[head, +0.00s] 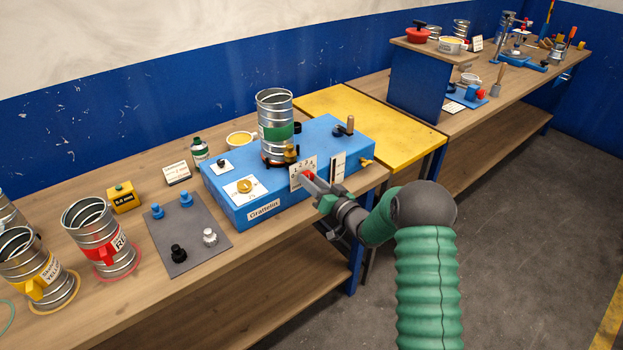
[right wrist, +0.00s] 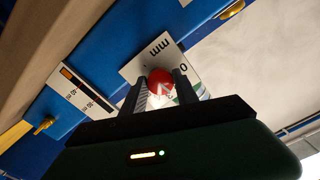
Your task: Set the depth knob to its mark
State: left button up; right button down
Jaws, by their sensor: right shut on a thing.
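The depth knob (head: 309,176) is small and red, on a white dial plate (head: 301,168) on the front of the blue machine (head: 241,214). My right gripper (head: 312,181) is at the knob, with its fingers on either side of it. In the right wrist view the red knob (right wrist: 160,82) sits between the two fingertips (right wrist: 160,87), which are shut on it. The plate reads "mm" there, and the fingers hide part of its scale. In the head view the gripper covers part of the plate. My left gripper is not in view.
A silver duct with a green band (head: 276,133) stands on the machine. A yellow dial (head: 245,186) is left of the knob, and a white scale strip (head: 338,167) is right of it. A grey mat (head: 188,245) with several small fittings lies to the left.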

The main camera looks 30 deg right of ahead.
jog(key=shift+s+f+m+p, duration=0.1)
jog(key=shift+f+m+p, duration=0.15)
jog(key=shift+m, duration=0.5)
jog(key=shift+f+m+p, duration=0.1)
jog(key=shift+m+p, duration=0.15)
jog(key=shift+m, duration=0.5)
jog(key=c, duration=1.3)
grip_release()
jog(key=o, duration=0.4)
jog(key=shift+d+r, duration=0.1)
jog(key=shift+r, duration=0.05)
jog(key=shift+c, duration=0.2)
jog(key=s+d+b, duration=0.1)
jog(key=s, duration=1.5)
jog(key=shift+s+d, duration=0.2)
jog(key=shift+s, duration=0.05)
